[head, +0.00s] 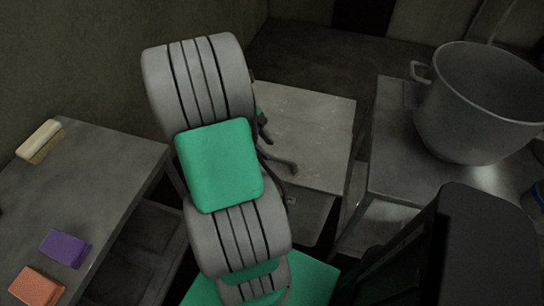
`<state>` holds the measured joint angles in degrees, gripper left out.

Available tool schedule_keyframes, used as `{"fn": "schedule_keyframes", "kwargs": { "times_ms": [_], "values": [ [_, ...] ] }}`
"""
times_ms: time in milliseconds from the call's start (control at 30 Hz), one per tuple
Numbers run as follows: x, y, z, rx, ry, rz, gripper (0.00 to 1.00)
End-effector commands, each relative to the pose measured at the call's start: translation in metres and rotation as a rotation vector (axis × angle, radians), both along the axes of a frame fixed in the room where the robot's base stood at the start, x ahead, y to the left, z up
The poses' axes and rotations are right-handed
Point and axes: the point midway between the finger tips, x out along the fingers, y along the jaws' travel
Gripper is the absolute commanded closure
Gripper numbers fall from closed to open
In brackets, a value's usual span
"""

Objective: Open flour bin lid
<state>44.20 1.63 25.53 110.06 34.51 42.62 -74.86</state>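A pale grey box with a flat, worn top stands between the two tables, and I take it to be the flour bin (311,213). Its lid (315,120) looks level and closed. My grey and green arm covers the left part of the bin. My gripper (274,150) shows only as dark parts just right of the arm, over or at the lid's left side. The arm hides most of it, so I cannot tell whether its fingers are open or touch the lid.
A left metal table (110,165) holds a cream block (40,141), a purple block (65,248) and an orange block (36,287). A large metal pot (470,125) stands on the right table (390,160). A dark bulky shape fills the lower right.

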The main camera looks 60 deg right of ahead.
Motion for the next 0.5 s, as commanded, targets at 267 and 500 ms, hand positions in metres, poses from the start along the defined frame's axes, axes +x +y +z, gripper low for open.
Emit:
{"fn": "schedule_keyframes", "kwargs": {
  "times_ms": [267,500],
  "values": [
    [-0.018,-0.011,-0.045,0.003,0.001,-0.004,0.64],
    [-0.02,-0.013,-0.05,0.001,-0.003,-0.003,0.64]
  ]
}}
